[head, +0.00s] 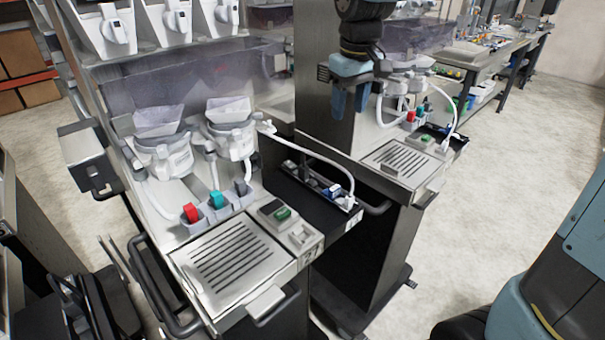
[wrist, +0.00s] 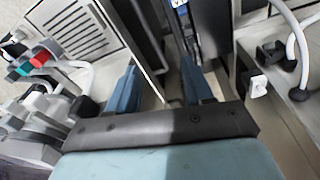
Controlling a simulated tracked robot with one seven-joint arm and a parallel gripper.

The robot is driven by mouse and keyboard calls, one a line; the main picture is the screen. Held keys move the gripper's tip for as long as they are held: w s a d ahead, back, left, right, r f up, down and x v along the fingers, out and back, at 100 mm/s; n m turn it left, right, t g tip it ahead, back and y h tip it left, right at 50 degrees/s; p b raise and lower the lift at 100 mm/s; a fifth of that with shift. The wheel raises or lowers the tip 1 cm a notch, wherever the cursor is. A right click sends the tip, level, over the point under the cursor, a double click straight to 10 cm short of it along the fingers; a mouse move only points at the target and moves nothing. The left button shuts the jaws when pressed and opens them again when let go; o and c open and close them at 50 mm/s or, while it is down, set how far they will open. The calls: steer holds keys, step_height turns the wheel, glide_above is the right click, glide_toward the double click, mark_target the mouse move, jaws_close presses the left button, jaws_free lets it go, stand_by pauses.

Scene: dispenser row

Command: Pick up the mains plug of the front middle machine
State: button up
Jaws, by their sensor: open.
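A white mains plug (head: 348,202) sits at the near end of a black power strip (head: 318,182) on the right side of the nearest machine (head: 225,255) in the head view. Its white cord (head: 315,155) arches back to that machine. My gripper (head: 350,108) is open and empty, fingers down, behind and above the plug, beside the machine to the right (head: 390,165). In the wrist view my open fingers (wrist: 160,72) have nothing between them. A small blue-and-white part shows at the top edge there; I cannot tell whether it belongs to the strip.
The nearest machine carries two hoppers (head: 230,130), red and teal parts and a slatted tray. In the wrist view a slatted tray (wrist: 70,28) lies left and a white cord (wrist: 292,30) right. Pale floor (head: 500,170) is free at the right.

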steer(key=w+a+f+n+g, duration=0.1)
steer(key=w+a+f, duration=0.15)
steer(key=a, duration=0.25)
steer(key=w+a+f+n+g, duration=0.1)
steer(key=a+f, duration=0.2)
steer(key=a, duration=0.3)
glide_above(304, 166)
steer(key=f, duration=0.5)
steer(key=a+f, duration=0.1)
steer(key=f, duration=0.2)
steer(key=shift+w+f, duration=0.1)
steer(key=shift+f, duration=0.25)
steer(key=f, duration=0.2)
steer(key=d+f, duration=0.1)
steer(key=f, duration=0.1)
steer(key=shift+s+f, duration=0.15)
steer(key=shift+s, duration=0.05)
steer(key=shift+f, duration=0.55)
steer(key=shift+c, duration=0.3)
jaws_close()
